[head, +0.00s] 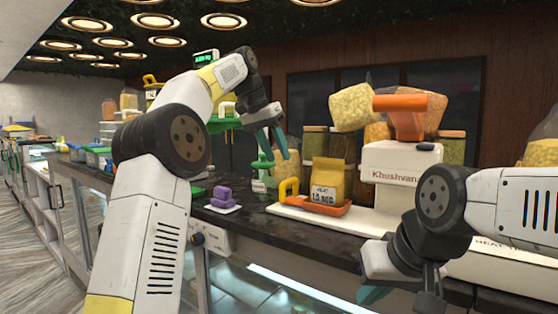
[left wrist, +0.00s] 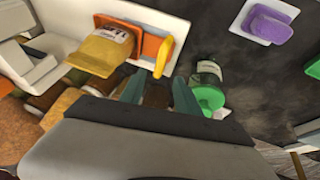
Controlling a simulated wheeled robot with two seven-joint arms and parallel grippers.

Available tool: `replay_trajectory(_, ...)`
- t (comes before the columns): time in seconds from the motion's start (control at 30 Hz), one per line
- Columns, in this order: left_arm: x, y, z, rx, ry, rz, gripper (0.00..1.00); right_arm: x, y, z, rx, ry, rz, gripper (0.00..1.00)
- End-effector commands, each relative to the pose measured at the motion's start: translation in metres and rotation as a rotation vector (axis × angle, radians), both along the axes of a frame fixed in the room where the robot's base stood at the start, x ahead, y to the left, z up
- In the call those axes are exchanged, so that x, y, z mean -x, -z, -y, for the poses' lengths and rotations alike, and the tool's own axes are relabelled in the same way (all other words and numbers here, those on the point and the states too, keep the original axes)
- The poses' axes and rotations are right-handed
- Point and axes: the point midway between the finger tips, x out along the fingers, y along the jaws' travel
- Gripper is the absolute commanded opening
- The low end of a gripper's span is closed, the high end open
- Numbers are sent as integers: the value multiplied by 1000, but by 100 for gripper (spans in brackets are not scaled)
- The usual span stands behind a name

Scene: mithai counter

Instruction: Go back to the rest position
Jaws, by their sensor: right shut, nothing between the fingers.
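My left gripper (head: 276,142) is raised over the counter near the green pump bottle (head: 262,172). In the left wrist view its two teal fingers (left wrist: 158,82) stand apart with nothing held between them. The bottle shows beside the right finger there, with its green top (left wrist: 209,97). My right gripper (head: 425,300) is low at the bottom right of the head view, in front of the counter machine. It is shut and empty; its fingers are partly hidden and cut off by the frame.
A yellow packet (head: 328,178) stands on an orange tray (head: 312,206) of the white machine (head: 398,167). A purple block (head: 222,194) sits on a small white tray. Jars and bags (head: 355,106) crowd the back. Dark counter (head: 265,226) is bare in front of the machine.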

Motion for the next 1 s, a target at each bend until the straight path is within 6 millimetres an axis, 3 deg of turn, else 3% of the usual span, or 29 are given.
replay_trajectory(0.17,23,-7,-8,-20,-38,21,39,0,0,0,0,0,0,0)
replay_trajectory(0.33,74,-3,-28,-49,-127,60,39,0,0,0,0,0,0,0)
replay_trajectory(0.47,120,15,-50,-60,-208,87,39,0,0,0,0,0,0,0)
replay_trajectory(0.67,197,65,-83,-51,-334,126,39,0,0,0,0,0,0,0)
replay_trajectory(0.8,251,113,-102,-28,-419,147,39,0,0,0,0,0,0,0)
replay_trajectory(1.0,306,175,-114,8,-499,164,39,0,0,0,0,0,0,0)
